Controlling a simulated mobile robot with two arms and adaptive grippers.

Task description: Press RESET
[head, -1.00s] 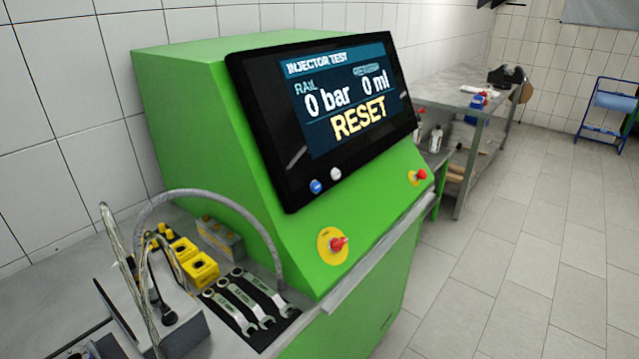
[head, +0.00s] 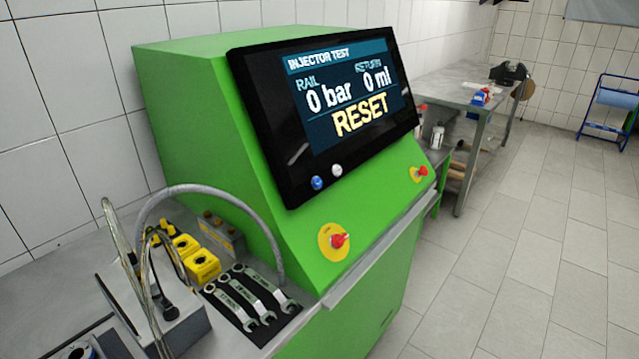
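The green pump testbench (head: 190,110) stands in the middle of the head view, with a black monitor panel (head: 262,110) on its sloped front. The screen reads "INJECTOR TEST", rail 0 bar, return 0 ml, and a large yellow RESET text (head: 361,115). A blue button (head: 317,183) and a white button (head: 337,171) sit on the panel's lower left edge. A red knob on a yellow disc (head: 339,240) is below them on the green face; a second red knob (head: 422,171) is farther right. Neither of my grippers shows.
At lower left, a metal bench holds several wrenches on a black mat (head: 222,310), yellow blocks (head: 203,266), a grey hose (head: 262,220) and clear tubes. A metal table (head: 450,85) with tools stands behind at right. The tiled floor (head: 520,260) at right is clear.

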